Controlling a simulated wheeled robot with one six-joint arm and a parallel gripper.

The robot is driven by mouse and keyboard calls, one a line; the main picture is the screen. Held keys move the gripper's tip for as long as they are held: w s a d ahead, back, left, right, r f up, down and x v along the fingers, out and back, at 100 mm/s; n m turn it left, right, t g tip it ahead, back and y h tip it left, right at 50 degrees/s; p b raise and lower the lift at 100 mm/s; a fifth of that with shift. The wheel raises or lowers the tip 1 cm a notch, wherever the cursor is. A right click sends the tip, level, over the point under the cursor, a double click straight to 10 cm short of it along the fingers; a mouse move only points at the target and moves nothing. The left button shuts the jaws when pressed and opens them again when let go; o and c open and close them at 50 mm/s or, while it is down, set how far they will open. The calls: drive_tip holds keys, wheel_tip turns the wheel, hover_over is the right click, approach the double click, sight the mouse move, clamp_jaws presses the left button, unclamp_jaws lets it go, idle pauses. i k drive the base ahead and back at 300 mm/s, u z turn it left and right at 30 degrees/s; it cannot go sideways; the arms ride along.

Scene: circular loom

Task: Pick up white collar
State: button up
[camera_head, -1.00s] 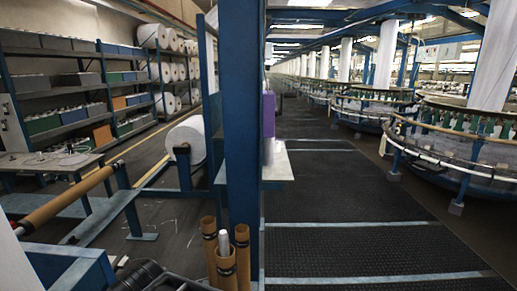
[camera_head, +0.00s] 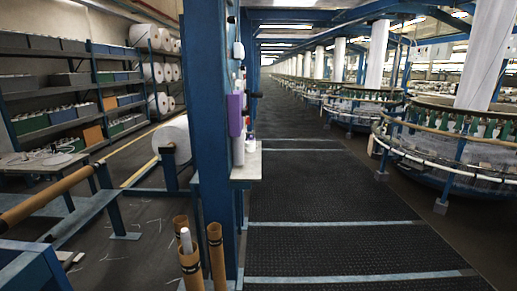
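I cannot make out a white collar for certain in this view. A small grey-white shelf (camera_head: 246,164) sticks out from the right side of the blue post (camera_head: 209,120), with small white and purple items on and above it. My gripper is not in view.
A dark ribbed walkway (camera_head: 330,235) runs clear ahead, right of the post. Circular looms (camera_head: 455,145) line its right side. Cardboard tubes (camera_head: 216,255) stand at the post's foot. Racks with bins (camera_head: 60,100) and a table (camera_head: 40,165) are at left.

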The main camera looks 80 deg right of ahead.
sight(250, 146)
drive_tip(key=k, duration=1)
drive_tip(key=z, duration=2.75)
drive_tip(key=k, duration=0.85)
drive_tip(key=z, duration=1.1)
drive_tip(key=i, duration=2.4)
drive_tip(key=u, duration=0.75)
drive_tip(key=i, duration=1.8)
drive_tip(key=u, duration=0.85)
